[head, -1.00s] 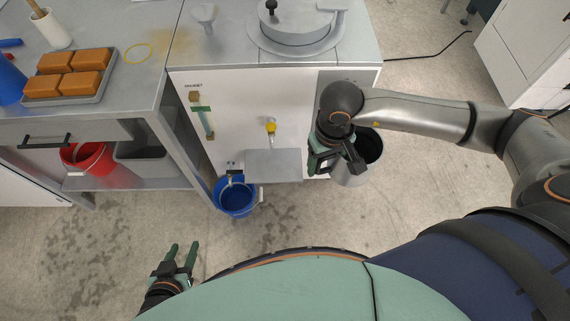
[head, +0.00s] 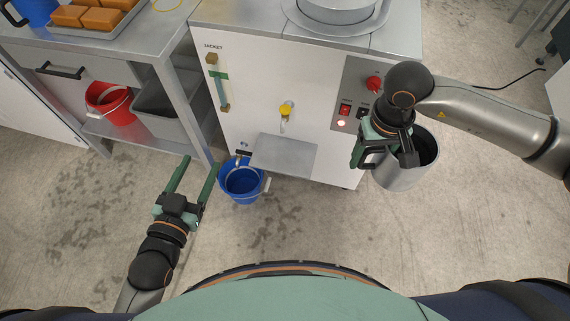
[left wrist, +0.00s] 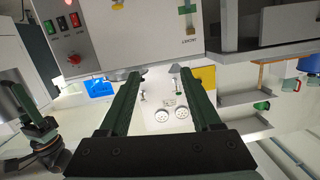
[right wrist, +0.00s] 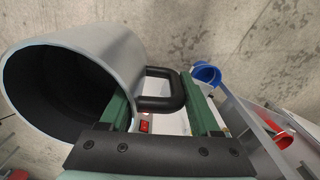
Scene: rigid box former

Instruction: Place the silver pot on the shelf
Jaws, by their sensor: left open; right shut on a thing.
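The silver pot (head: 402,179) hangs upright at the front right corner of the white machine, its open top facing up and dark inside. My right gripper (head: 379,150) is shut on its black handle, which shows between the fingers in the right wrist view (right wrist: 160,91). The pot's silver wall (right wrist: 128,50) fills the left of that view. A small flat metal shelf (head: 284,156) sticks out from the machine's front under a yellow tap (head: 285,111), left of the pot. It is bare. My left gripper (head: 196,172) is open and empty, left of the blue bucket.
A blue bucket (head: 240,183) stands on the floor left of the shelf. A metal bench (head: 150,45) at the left holds a tray of orange blocks; a red bucket (head: 112,100) and grey bin (head: 165,105) sit on its lower level. The floor in front is clear.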

